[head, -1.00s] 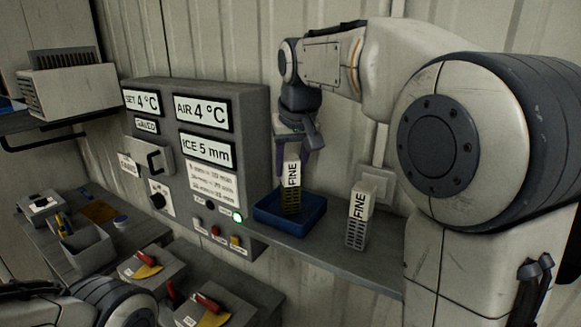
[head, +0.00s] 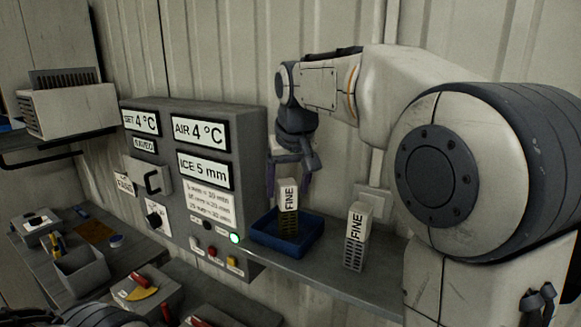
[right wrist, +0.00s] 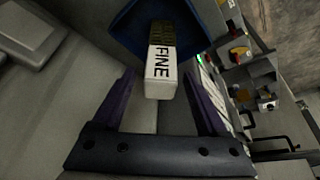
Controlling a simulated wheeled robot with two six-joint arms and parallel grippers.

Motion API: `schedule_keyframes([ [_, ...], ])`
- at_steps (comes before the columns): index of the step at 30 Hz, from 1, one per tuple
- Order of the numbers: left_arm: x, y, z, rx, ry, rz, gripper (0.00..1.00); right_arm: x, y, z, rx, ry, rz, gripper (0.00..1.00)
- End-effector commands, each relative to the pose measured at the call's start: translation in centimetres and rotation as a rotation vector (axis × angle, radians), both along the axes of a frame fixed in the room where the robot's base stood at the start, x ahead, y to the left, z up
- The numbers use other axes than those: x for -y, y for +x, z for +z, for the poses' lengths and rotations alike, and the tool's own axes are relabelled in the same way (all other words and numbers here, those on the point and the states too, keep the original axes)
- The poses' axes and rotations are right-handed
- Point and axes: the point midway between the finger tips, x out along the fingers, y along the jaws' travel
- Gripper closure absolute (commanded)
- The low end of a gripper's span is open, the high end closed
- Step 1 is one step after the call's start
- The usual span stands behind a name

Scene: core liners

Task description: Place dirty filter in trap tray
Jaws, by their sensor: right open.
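The dirty filter (head: 288,211), a block labelled FINE with a yellow-brown lower grille, stands upright in the blue trap tray (head: 262,240) on the shelf. In the right wrist view the filter (right wrist: 161,75) shows ahead of the fingers, with the blue tray (right wrist: 125,32) around its lower end. My right gripper (head: 290,190) is open and empty, just above the filter's top, its purple fingers apart from the filter. It also shows in the right wrist view (right wrist: 165,105). My left gripper is not in view.
A second FINE filter with a grey grille (head: 356,238) stands on the shelf (head: 325,272) right of the tray. The grey control box (head: 255,130) stands close left of the tray. The ribbed wall is close behind.

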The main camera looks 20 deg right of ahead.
Motion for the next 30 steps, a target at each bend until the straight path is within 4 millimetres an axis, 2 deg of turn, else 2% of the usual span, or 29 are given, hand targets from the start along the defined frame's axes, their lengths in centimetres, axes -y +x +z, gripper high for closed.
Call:
schedule_keyframes([
  [12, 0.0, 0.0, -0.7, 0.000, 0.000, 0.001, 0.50, -0.4, -3.2, 7.8, 0.005, 0.000, 0.001, 0.24],
  [18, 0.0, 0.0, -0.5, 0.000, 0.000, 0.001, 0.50, -0.5, -4.1, 9.9, 0.001, 0.000, 0.000, 0.24],
  [23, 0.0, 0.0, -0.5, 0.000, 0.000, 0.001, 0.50, -0.6, -4.3, 10.3, 0.000, 0.000, 0.001, 0.24],
  [26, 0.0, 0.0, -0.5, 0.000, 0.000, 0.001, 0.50, -1.3, -4.4, 9.6, -0.009, 0.001, 0.021, 0.24],
  [29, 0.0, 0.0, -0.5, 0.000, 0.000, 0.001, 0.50, -3.7, -5.1, 7.3, -0.040, 0.006, 0.090, 0.24],
  [30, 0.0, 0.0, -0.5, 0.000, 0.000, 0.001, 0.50, -5.2, -5.6, 5.8, -0.057, 0.010, 0.133, 0.24],
])
